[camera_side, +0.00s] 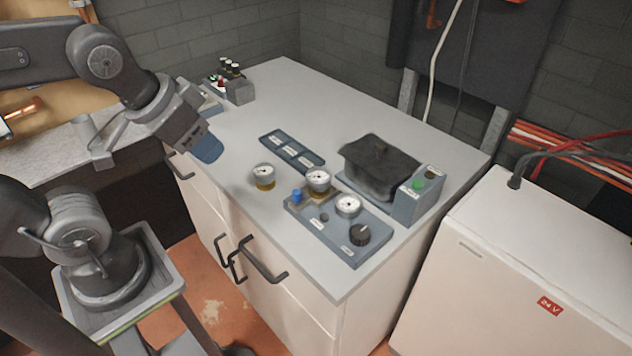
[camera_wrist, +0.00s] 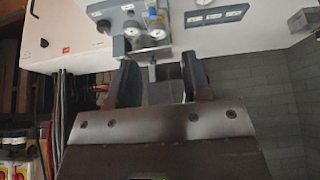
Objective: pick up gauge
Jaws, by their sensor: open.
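A round gauge with a white dial and a brass-coloured base (camera_side: 264,176) stands loose on the grey counter, near its front edge. A second gauge (camera_side: 318,181) stands at the back edge of the blue-grey panel (camera_side: 325,232), and a third (camera_side: 348,206) sits on the panel. My gripper (camera_side: 208,150) is above the counter's left edge, to the left of the loose gauge and apart from it. In the wrist view my gripper (camera_wrist: 160,75) has its two fingers spread with nothing held between them. Small gauge dials (camera_wrist: 157,34) show beyond the fingers there, blurred.
A labelled blue-grey tray (camera_side: 292,151) lies behind the loose gauge. A dark covered unit (camera_side: 378,165) and a box with a green button (camera_side: 418,195) stand to the right. Small bottles (camera_side: 228,70) stand at the back left. The counter between them and the tray is clear.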

